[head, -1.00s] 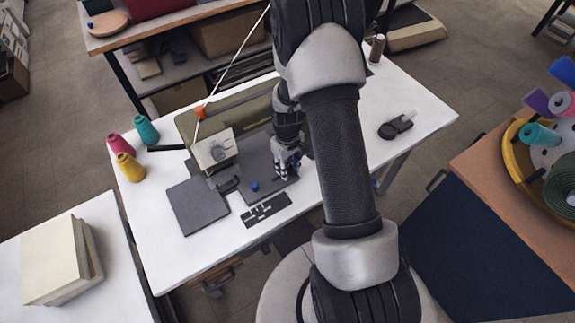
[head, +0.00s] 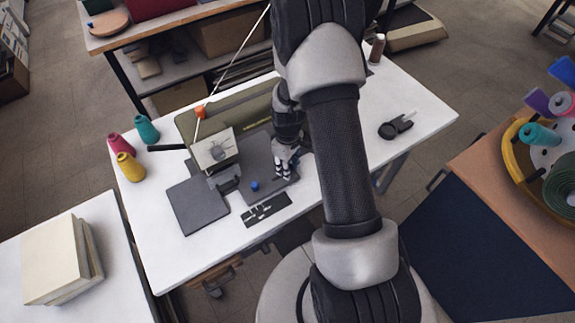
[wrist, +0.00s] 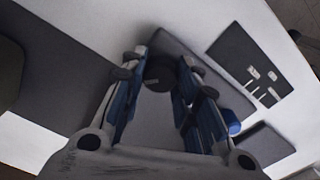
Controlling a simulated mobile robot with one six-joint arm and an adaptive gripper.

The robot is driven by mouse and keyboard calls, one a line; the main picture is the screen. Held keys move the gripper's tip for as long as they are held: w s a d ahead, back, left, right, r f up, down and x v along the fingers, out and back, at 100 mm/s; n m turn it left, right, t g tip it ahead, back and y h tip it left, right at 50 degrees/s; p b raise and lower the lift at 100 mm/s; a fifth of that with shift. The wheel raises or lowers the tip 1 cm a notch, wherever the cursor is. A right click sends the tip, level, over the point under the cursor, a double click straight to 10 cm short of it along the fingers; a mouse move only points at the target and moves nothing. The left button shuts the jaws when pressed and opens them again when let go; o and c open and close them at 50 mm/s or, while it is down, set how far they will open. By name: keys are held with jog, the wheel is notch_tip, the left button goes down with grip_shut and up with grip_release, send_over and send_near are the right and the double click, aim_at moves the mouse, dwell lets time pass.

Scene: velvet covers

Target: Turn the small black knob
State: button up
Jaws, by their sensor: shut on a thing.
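The small black knob (wrist: 160,72) shows in the wrist view between my fingertips. A small pale mark shows on it. My gripper (wrist: 158,75) is shut on the knob, with a finger on each side of it. There the fingers and wrist hide the knob.
A blue knob (head: 255,186) sits on the plate near my gripper. A black panel with white marks (head: 265,210) lies in front. The machine's pale face with a grey dial (head: 216,153) stands to the left. Thread cones (head: 129,167) stand further left. The white table's right side is mostly clear.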

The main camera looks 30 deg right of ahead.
jog(key=o, duration=1.1)
jog(key=shift+r, duration=0.1)
notch_tip(320, 180, up, 12)
jog(key=shift+f, duration=0.1)
jog(key=s+a+r+m+t, duration=0.2)
jog(key=s+a+r, duration=0.35)
jog(key=r, duration=0.45)
jog(key=s+a+r+m+t, duration=0.1)
jog(key=s+a+r, duration=0.4)
jog(key=r, duration=0.5)
jog(key=s+r, duration=0.1)
jog(key=s, duration=0.2)
jog(key=s+a+r+m+t, duration=0.1)
jog(key=s, duration=0.2)
jog(key=s+a+m, duration=0.1)
jog(key=s, duration=0.2)
jog(key=shift+s+r+t, duration=0.25)
jog(key=shift+r+t, duration=0.05)
jog(key=shift+r, duration=0.1)
